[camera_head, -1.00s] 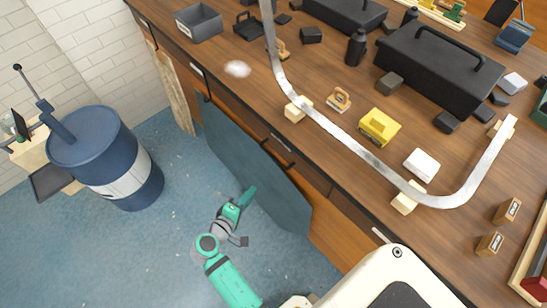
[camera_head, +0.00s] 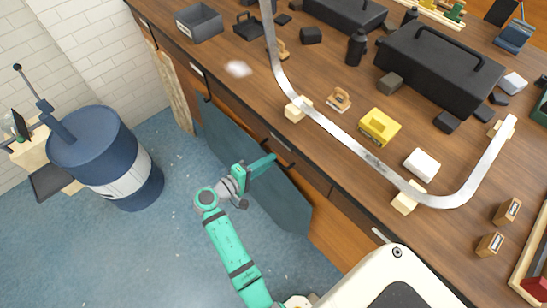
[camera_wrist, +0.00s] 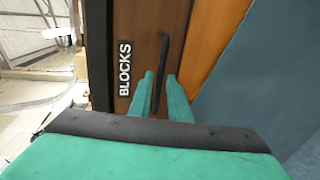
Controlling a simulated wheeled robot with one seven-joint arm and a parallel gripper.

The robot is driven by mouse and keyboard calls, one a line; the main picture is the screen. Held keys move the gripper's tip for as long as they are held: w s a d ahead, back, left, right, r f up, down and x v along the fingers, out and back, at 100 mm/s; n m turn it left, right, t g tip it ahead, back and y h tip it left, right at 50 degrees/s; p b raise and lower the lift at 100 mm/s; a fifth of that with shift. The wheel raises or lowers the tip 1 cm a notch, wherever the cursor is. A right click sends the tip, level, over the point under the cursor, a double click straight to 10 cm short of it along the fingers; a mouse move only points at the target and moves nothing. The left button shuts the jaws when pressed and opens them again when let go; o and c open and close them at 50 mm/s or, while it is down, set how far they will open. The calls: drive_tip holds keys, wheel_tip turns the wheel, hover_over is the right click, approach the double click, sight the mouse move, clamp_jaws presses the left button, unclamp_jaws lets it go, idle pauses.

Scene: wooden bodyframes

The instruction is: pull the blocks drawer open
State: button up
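The blocks drawer has a dark brown wooden front (camera_wrist: 135,22) with a white-on-black "BLOCKS" label (camera_wrist: 124,68) in the wrist view. Its black bar handle (camera_wrist: 163,55) runs beside the label. The drawer looks closed, flush under the bench top. My green gripper (camera_wrist: 160,78) has its two fingers apart, with the lower part of the handle showing between them. I cannot tell how deep the handle sits between the fingers. In the head view, my gripper (camera_head: 271,160) is at the bench front, and its tips partly hide the handle area.
The wooden bench top (camera_head: 330,150) holds a bent metal strip (camera_head: 345,140), a yellow block (camera_head: 379,127) and black cases (camera_head: 440,70). A blue-grey panel (camera_head: 225,145) stands below the drawers. A blue barrel (camera_head: 105,155) stands left on the open floor.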

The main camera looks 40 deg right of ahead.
drive_tip(key=shift+x, duration=1.45)
clamp_jaws()
drive_tip(key=shift+w+a, duration=0.1)
